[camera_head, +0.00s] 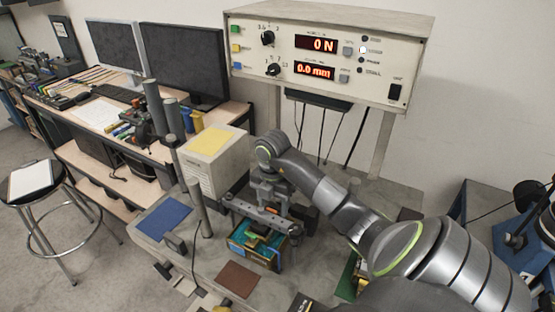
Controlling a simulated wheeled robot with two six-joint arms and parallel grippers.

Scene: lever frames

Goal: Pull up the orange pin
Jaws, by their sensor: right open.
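I cannot clearly make out the orange pin; it may be hidden by my right gripper or too small to tell. My right gripper (262,218) reaches down from the right over a small box-like fixture (262,257) with teal sides and yellow-orange edges on the grey table. The gripper is open, and I see nothing held in it. It covers much of the fixture's top, and I cannot tell whether it touches it. My left gripper is not in view.
A pale box with a yellow top (211,141), a grey post (198,208) and a blue mat (164,217) are left of the gripper. A brown mat (239,279) lies in front.

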